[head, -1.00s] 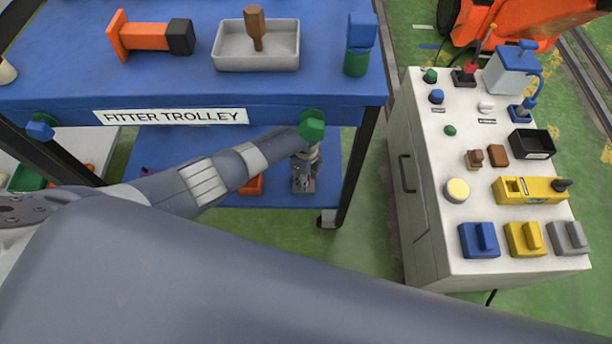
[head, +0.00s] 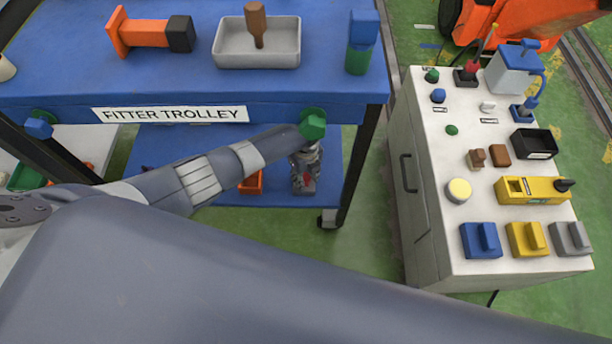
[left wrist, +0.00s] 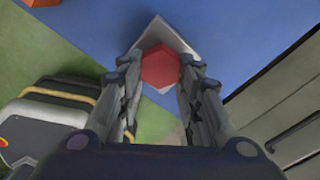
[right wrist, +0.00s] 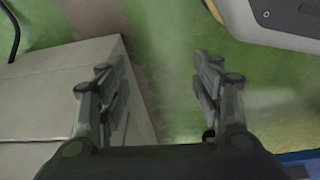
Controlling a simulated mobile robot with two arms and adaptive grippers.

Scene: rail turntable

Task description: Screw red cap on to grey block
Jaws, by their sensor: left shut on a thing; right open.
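My left gripper (head: 305,172) reaches down at the trolley's lower blue shelf. In the left wrist view it is shut on the red hexagonal cap (left wrist: 160,68). The grey block (left wrist: 172,33) lies behind the cap on the blue shelf, its pale corners showing around it. I cannot tell whether the cap's thread is engaged. In the head view the grey block (head: 302,187) and a bit of red show below the gripper, mostly covered by it. My right gripper (right wrist: 160,85) is open and empty, above the green floor.
The fitter trolley's blue top (head: 60,75) overhangs the lower shelf (head: 225,150), close above my left gripper. An orange item (head: 252,183) lies on that shelf left of the gripper. A trolley leg (head: 357,165) stands right of it. A white cabinet (head: 418,205) stands farther right.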

